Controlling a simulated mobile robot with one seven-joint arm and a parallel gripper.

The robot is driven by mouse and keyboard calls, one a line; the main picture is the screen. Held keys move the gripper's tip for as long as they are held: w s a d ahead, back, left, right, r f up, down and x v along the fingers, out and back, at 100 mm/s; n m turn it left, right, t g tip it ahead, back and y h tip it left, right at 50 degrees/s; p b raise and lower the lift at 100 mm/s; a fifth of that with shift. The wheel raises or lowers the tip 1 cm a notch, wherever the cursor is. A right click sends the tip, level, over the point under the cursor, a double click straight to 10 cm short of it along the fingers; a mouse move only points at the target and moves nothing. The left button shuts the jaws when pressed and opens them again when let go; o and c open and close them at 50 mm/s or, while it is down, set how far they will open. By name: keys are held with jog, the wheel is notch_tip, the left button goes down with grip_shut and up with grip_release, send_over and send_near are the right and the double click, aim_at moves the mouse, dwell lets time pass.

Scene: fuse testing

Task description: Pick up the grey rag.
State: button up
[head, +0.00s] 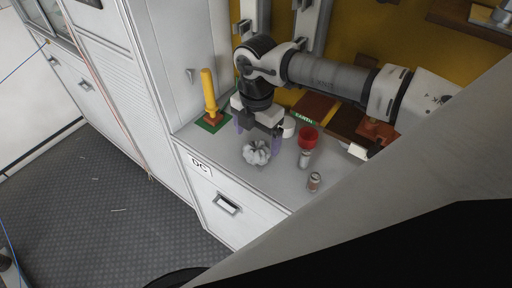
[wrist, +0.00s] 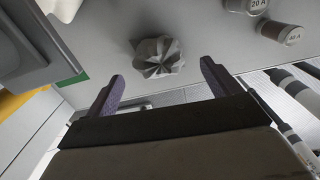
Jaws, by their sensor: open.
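The grey rag (head: 257,153) is a crumpled, pleated bundle on the grey counter, near its front edge in the head view. It also shows in the wrist view (wrist: 158,57), top centre, ahead of the fingers and lying between their lines. My gripper (head: 259,143) is over the counter, just behind and above the rag in the head view. Its two purple fingers are wide apart with nothing between them in the wrist view (wrist: 161,80). The fingers look clear of the rag, though the exact gap is hard to tell.
A yellow-handled tool (head: 209,92) stands on a green patch at the counter's left. Right of the rag are a red funnel-like cup (head: 308,137), a light cylinder (head: 304,159) and a small brown-and-white fuse (head: 314,182). The counter (head: 232,168) left of the rag is bare.

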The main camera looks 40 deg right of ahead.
notch_tip(320, 180, down, 5)
jog(key=shift+w+f+b, duration=0.1)
jog(key=shift+b, duration=0.55)
jog(key=c, duration=1)
